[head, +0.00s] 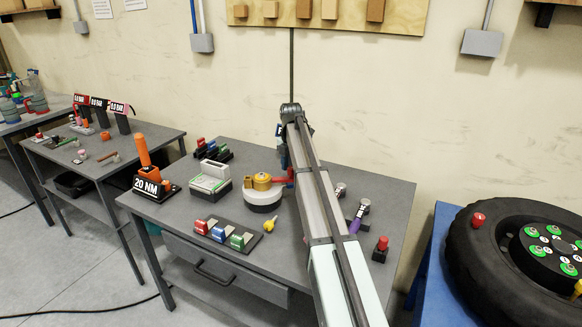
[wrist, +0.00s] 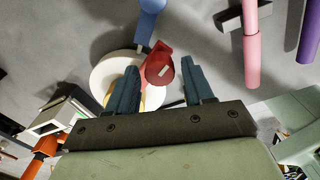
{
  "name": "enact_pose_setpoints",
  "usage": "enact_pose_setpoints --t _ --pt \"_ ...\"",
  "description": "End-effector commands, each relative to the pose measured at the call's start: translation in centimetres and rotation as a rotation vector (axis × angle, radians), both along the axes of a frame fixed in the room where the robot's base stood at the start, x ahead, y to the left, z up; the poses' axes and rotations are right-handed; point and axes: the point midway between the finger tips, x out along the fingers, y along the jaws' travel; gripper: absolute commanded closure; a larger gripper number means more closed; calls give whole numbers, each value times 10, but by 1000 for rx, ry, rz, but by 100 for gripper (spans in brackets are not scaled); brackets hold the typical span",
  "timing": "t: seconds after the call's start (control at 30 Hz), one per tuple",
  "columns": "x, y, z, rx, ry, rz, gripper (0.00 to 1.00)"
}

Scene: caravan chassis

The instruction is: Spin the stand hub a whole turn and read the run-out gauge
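A round stand with a white base (head: 262,196) and a yellow hub (head: 261,181) sits on the middle table, with a red piece (head: 282,179) at its right side. In the wrist view, the white base (wrist: 97,72) and the red piece (wrist: 159,64) are ahead of my gripper (wrist: 160,69). Its two blue fingers are apart, with the red piece showing between them; I cannot tell whether they touch it. The hub is mostly hidden behind the left finger there. A pale box, perhaps the gauge (head: 211,178), stands left of the hub; its reading is not legible.
An orange-handled tool on a 20 NM stand (head: 150,186) is at the table's left. A tray with red, blue and green blocks (head: 226,235) and a yellow piece (head: 269,224) lie in front.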

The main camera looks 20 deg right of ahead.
Motion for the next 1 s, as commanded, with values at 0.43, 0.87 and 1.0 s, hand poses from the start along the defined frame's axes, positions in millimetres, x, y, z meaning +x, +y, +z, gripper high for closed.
enact_pose_setpoints --t 0.43,0.87,1.0 --pt "1 0 8 1 -1 0 42" --pt "1 0 85 0 -1 0 42" --pt "1 0 109 0 -1 0 42"
